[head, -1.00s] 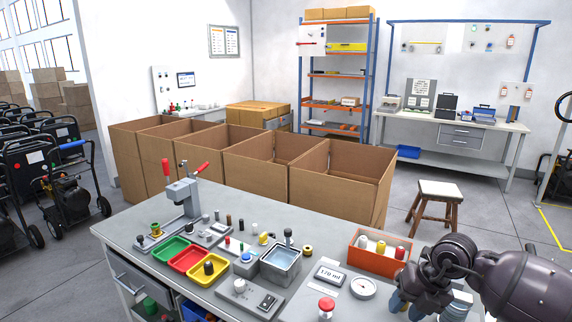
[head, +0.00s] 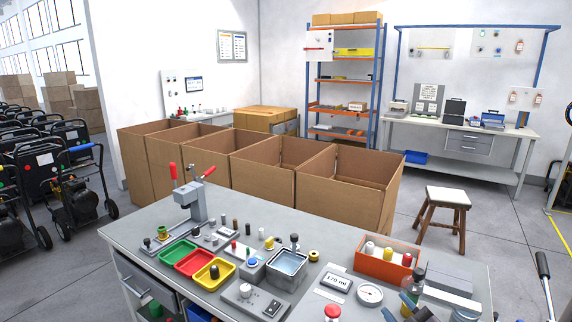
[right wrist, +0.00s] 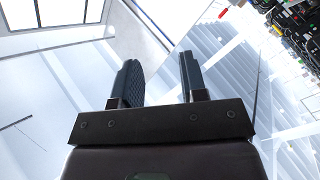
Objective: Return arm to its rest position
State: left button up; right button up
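My right gripper (head: 398,308) shows only as blue-grey fingertips at the bottom right of the head view, over the front right part of the grey workbench (head: 135,228). In the right wrist view my right gripper (right wrist: 158,68) has its two dark fingers apart with nothing between them. That view looks past the fingers to pale walls and windows. My left gripper is not in the head view.
The bench holds green (head: 177,252), red (head: 194,262) and yellow (head: 215,274) trays, a lever press (head: 190,198), a metal basin (head: 288,266), a dial gauge (head: 369,293) and an orange bin (head: 386,267). Cardboard boxes (head: 345,190) stand behind. A stool (head: 442,198) stands right.

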jog(key=s+d+f+m+g+h, duration=0.2)
jog(key=s+f+m, duration=0.3)
jog(key=s+f, duration=0.5)
jog(key=s+d+f+m+g+h, duration=0.2)
jog(key=s+f+m, duration=0.3)
jog(key=s+f, duration=0.5)
jog(key=shift+s+d+g+h, duration=0.15)
jog(key=shift+s+g+h, duration=0.45)
jog(key=shift+s+g, duration=0.45)
